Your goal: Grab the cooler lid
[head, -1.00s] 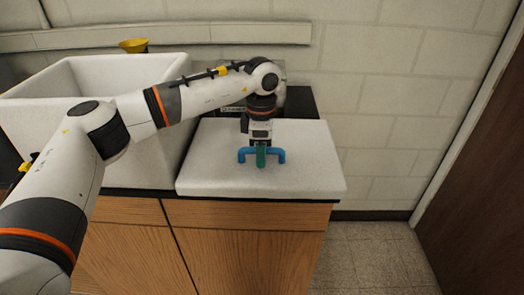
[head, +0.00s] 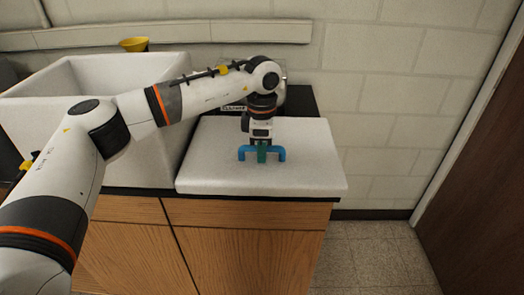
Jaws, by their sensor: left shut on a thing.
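The cooler lid is a white slab (head: 215,170) with a blue handle (head: 279,154) on its top, lying on the counter at the middle of the head view. My left gripper (head: 262,155) comes down from above onto the middle of the handle, with its green fingers shut on it. The gripper hides the middle of the handle bar. The lid looks flat, at or very near the counter top; I cannot tell whether there is a gap beneath it. My right gripper is out of view.
A white open cooler box (head: 135,75) stands left of the lid, behind my arm. A yellow funnel-like thing (head: 134,45) is at the back left. A wooden cabinet (head: 245,245) carries the counter. A block wall is behind; floor (head: 370,255) and a brown door (head: 480,190) are right.

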